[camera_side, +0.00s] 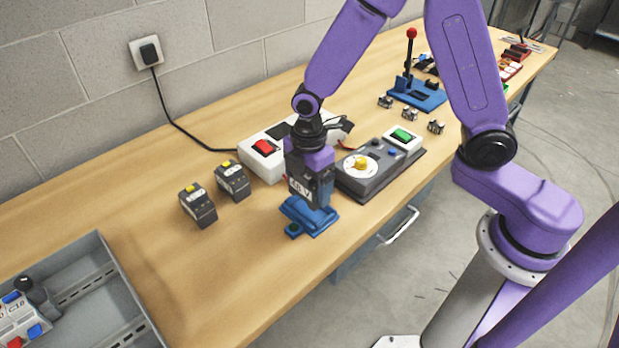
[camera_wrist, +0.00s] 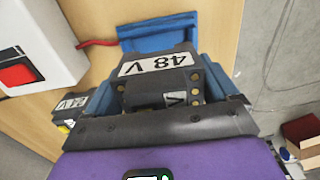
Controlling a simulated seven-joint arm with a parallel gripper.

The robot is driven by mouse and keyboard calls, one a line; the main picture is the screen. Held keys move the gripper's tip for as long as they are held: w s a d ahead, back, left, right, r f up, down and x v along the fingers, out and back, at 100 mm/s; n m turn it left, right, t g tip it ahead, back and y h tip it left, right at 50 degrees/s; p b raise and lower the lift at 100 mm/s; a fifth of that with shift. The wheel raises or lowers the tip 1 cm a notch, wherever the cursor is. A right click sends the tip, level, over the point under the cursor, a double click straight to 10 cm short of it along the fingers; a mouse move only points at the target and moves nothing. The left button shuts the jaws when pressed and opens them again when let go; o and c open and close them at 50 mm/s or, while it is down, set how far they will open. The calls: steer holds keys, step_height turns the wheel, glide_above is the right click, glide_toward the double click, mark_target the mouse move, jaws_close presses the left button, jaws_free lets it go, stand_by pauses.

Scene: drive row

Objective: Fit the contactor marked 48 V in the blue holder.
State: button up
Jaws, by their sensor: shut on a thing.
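The contactor marked 48 V (camera_side: 301,190) is a dark block with a white label, which reads clearly in the wrist view (camera_wrist: 160,64). My gripper (camera_side: 311,170) is shut on it and points down.
Two other dark contactors, one nearer (camera_side: 198,206) and one farther (camera_side: 232,181), stand left on the bench. A white box with a red switch (camera_side: 265,147) and a grey dial panel (camera_side: 375,172) are close behind and right. A grey tray (camera_side: 115,290) lies front left.

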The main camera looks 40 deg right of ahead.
steer(key=shift+f, duration=1.95)
steer(key=shift+f, duration=0.2)
steer(key=o, duration=1.1)
step_height(320, 180, up, 17)
steer(key=shift+r, duration=0.2)
steer(key=shift+s, duration=0.15)
